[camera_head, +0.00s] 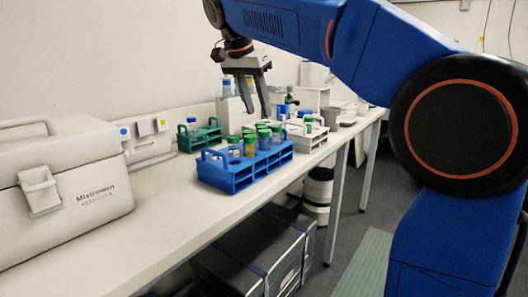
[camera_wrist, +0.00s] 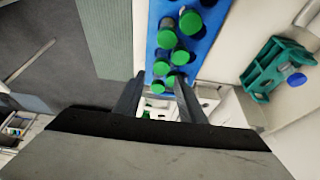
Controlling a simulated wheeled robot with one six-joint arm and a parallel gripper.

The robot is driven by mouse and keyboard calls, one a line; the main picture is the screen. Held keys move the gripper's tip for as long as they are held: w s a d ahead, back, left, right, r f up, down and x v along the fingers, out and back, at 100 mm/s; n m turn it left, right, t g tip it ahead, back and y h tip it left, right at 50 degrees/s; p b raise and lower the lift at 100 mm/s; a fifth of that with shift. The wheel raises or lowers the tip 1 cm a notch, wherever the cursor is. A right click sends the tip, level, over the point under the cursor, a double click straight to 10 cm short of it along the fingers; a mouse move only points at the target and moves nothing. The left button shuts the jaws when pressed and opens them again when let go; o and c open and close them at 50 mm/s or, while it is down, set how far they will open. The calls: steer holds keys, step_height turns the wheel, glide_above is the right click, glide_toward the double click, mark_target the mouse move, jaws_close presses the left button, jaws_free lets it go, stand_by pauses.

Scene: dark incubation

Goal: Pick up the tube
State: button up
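Which tube the task means cannot be told. My gripper (camera_head: 257,113) is open, fingers down, above and behind the blue rack, with nothing visible between the fingers. In the wrist view my gripper's fingers (camera_wrist: 159,79) spread at the near end of the blue rack (camera_wrist: 211,14), with green caps (camera_wrist: 180,57) between and beyond them. Whether the fingers are level with any cap cannot be told.
A green rack (camera_head: 211,139) with a blue-capped tube (camera_head: 191,124) stands behind left. A white rack (camera_head: 316,140) with tubes stands right of the blue rack. A large grey case (camera_head: 85,190) fills the left end. The bench front (camera_head: 165,220) is clear.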

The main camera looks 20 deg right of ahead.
mark_target(264, 131)
steer(key=shift+x, duration=3.2)
steer(key=shift+w+a, duration=0.1)
jaws_close()
